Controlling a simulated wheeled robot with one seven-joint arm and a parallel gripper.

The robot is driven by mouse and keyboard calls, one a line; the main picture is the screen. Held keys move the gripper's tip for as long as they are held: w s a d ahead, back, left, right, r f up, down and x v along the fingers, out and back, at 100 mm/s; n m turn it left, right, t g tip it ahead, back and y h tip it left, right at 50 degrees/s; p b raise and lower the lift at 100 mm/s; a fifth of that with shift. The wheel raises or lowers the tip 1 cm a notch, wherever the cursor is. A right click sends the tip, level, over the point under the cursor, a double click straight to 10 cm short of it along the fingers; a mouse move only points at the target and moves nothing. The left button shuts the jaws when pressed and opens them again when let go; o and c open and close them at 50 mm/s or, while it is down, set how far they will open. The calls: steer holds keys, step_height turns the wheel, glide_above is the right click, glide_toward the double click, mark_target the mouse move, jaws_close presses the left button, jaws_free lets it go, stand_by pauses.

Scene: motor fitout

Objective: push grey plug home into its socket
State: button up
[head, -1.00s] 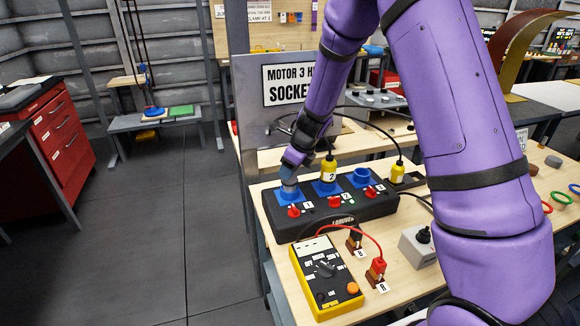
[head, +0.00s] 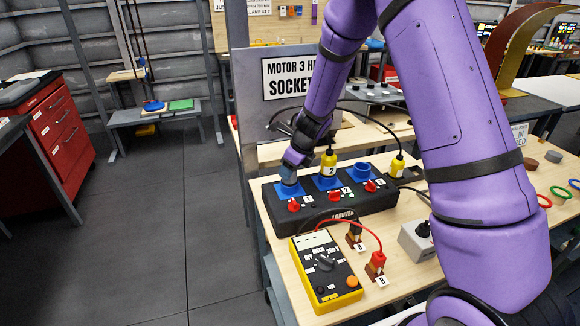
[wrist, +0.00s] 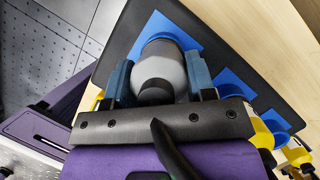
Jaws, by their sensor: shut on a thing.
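The grey plug (wrist: 160,68) is between the two blue-grey fingers of my gripper (wrist: 158,80) in the wrist view, which is shut on it. In the head view my gripper (head: 293,166) points down over the leftmost blue socket (head: 289,188) of the black socket box (head: 330,212). The plug's lower end is at that socket, in line with it; how deep it sits is hidden. The middle socket holds a yellow plug (head: 328,161) marked 2. The right blue socket (head: 362,169) is empty.
Red knobs (head: 294,205) stand in front of the sockets. A yellow multimeter (head: 326,274) with a red lead lies in front of the box. Another yellow plug (head: 397,166) stands to the right. A grey box (head: 416,243) is at the front right.

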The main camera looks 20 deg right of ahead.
steer(key=o, duration=1.1)
steer(key=shift+c, duration=0.2)
steer(key=v, duration=1.1)
steer(key=shift+f, duration=0.1)
